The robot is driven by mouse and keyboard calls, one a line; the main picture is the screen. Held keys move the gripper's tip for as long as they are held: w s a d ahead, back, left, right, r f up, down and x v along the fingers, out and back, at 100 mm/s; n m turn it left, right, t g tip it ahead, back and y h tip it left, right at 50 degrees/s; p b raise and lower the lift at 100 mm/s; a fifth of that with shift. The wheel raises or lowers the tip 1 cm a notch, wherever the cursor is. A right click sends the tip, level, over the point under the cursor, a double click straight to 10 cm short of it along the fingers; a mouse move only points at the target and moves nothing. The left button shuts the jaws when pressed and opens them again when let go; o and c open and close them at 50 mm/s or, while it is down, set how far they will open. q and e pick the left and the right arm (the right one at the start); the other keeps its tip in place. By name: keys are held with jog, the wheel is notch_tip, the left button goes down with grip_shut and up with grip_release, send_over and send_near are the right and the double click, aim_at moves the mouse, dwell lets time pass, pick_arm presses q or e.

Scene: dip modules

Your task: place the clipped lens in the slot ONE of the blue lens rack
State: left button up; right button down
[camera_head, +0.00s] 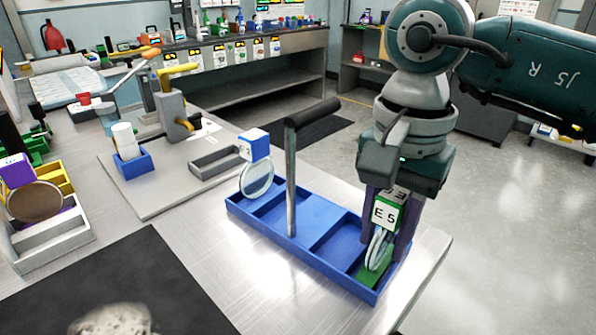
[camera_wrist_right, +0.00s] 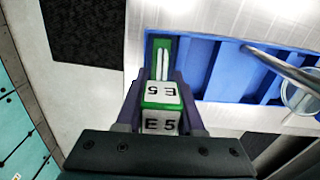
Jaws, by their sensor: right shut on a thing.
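The blue lens rack (camera_head: 318,255) lies on the metal table, with several compartments in a row. My right gripper (camera_head: 386,222) is shut on the clipped lens, a round clear lens (camera_head: 379,250) under a green-and-white clip marked E 5 (camera_head: 387,211). The gripper holds it at the rack's right end, over or in a compartment with a green floor (camera_head: 374,276). In the right wrist view the clip (camera_wrist_right: 161,95) is between the fingers, and the green compartment (camera_wrist_right: 160,55) lies just beyond. Whether the lens touches the floor cannot be told. My left gripper is out of view.
A blue-and-white clipped lens (camera_head: 256,178) stands at the rack's left end. An upright rod with a black handle (camera_head: 291,185) rises mid-rack. A grey board (camera_head: 160,195) with fixtures lies behind left; a grey holder (camera_head: 45,245) with a purple-clipped lens stands far left.

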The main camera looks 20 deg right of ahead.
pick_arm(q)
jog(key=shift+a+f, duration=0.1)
pick_arm(e)
jog(key=c, duration=0.5)
grip_release()
